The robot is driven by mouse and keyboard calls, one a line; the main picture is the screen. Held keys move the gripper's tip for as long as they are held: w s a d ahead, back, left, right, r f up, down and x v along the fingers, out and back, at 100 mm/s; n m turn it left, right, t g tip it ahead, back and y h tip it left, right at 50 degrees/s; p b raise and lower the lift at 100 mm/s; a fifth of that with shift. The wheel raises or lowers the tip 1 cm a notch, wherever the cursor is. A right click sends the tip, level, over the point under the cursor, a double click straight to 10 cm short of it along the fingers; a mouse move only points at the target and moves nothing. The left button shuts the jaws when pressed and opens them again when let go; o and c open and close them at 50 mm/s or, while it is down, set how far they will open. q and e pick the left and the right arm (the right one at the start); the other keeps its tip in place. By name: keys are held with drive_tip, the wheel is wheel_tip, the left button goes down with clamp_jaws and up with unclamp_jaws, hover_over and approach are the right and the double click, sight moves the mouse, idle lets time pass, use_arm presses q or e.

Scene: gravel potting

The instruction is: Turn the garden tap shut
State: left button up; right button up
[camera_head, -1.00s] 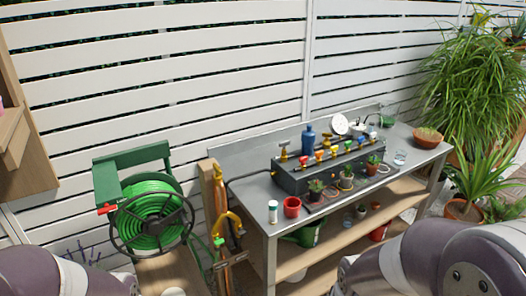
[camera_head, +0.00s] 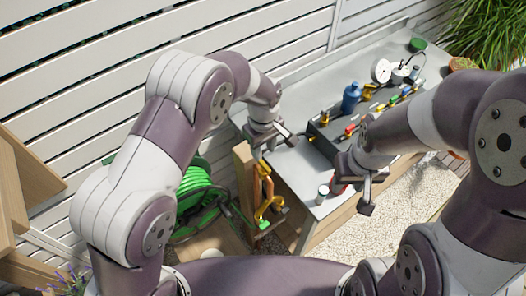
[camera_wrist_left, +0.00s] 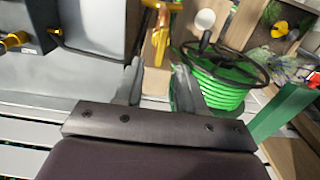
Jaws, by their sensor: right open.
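The yellow-orange tap fittings (camera_head: 265,194) are on the wooden post (camera_head: 243,172) beside the bench's left end. In the left wrist view the yellow fittings (camera_wrist_left: 160,32) show beyond the finger gap, near the top. The tap's handle position is too small to tell. My left gripper (camera_head: 276,138) is above and behind the post top, apart from the fittings. Its two fingers (camera_wrist_left: 158,78) are spread with nothing between them. My right gripper (camera_head: 367,188) is open, near the bench's front edge, and no held thing shows.
A green hose reel (camera_head: 197,200) stands left of the post. The metal bench (camera_head: 298,165) holds a dark box (camera_head: 325,135) with coloured valves, a blue bottle (camera_head: 351,97) and a white cup (camera_head: 323,194). A white slatted fence (camera_head: 90,60) closes the back. Gravel (camera_head: 385,215) lies in front.

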sight(264, 164)
use_arm(q)
drive_tip(key=f, duration=0.2)
drive_tip(key=s+f+p, duration=0.1)
drive_tip(key=shift+d+f, duration=0.15)
drive_tip(key=shift+d, duration=0.1)
drive_tip(key=shift+w+a+f+p, duration=0.1)
drive_tip(key=shift+f+p, duration=0.1)
drive_tip(key=shift+f, duration=0.4)
drive_tip(key=shift+w+a+f+p, duration=0.1)
drive_tip(key=shift+f+p, duration=0.05)
drive_tip(key=shift+f, duration=0.4)
drive_tip(key=shift+w+a+f, duration=0.1)
drive_tip(key=shift+w+f, duration=0.15)
drive_tip(key=shift+f, duration=0.15)
drive_tip(key=shift+s+r, duration=0.1)
drive_tip(key=shift+s, duration=0.05)
drive_tip(key=shift+s+d, duration=0.1)
drive_tip(key=shift+d, duration=0.1)
clamp_jaws()
use_arm(e)
drive_tip(key=r, duration=0.2)
drive_tip(key=shift+s+d+r, duration=0.2)
drive_tip(key=shift+s+r, duration=0.1)
